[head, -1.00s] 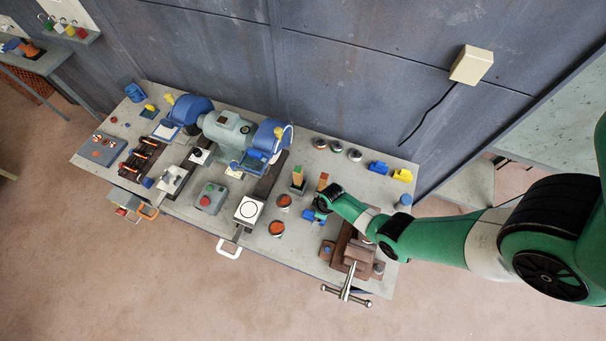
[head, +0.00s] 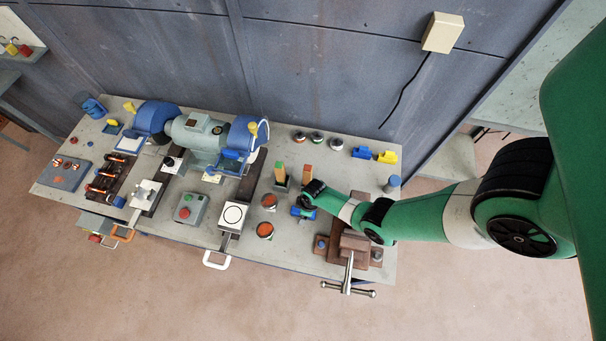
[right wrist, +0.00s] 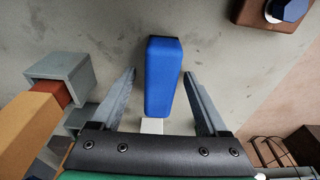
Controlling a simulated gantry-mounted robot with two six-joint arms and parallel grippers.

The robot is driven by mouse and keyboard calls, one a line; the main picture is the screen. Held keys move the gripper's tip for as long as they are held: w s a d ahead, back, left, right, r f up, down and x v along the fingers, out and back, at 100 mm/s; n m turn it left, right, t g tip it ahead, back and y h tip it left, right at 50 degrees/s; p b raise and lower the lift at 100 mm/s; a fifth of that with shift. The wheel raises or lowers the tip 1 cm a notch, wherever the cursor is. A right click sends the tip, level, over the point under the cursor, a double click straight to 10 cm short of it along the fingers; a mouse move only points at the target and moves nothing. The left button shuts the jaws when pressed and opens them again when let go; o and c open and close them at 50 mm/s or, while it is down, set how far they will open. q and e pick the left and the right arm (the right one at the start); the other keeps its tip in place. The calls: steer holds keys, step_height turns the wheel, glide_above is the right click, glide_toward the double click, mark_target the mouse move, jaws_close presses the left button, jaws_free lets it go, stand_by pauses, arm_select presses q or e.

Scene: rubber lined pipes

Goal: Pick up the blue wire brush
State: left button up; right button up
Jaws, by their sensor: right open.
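A long blue block with a pale end (right wrist: 162,80), which looks like the blue wire brush, lies on the grey bench top in the right wrist view. My right gripper (right wrist: 160,95) is open, with one finger on each side of the blue block and a visible gap on both sides. I cannot tell how high the fingers are above the bench. In the head view my right gripper (head: 303,205) is over the front right part of the bench, and the blue thing (head: 299,213) shows partly beneath it. My left gripper is not in view.
A brown vise (head: 352,243) stands right of my gripper. A blue block (head: 362,152) and a yellow block (head: 387,157) lie farther back. A grinder (head: 195,135) stands mid-bench.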

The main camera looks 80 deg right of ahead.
steer(key=shift+f, duration=0.25)
jaws_close()
stand_by(0.3)
steer(key=shift+r, duration=0.1)
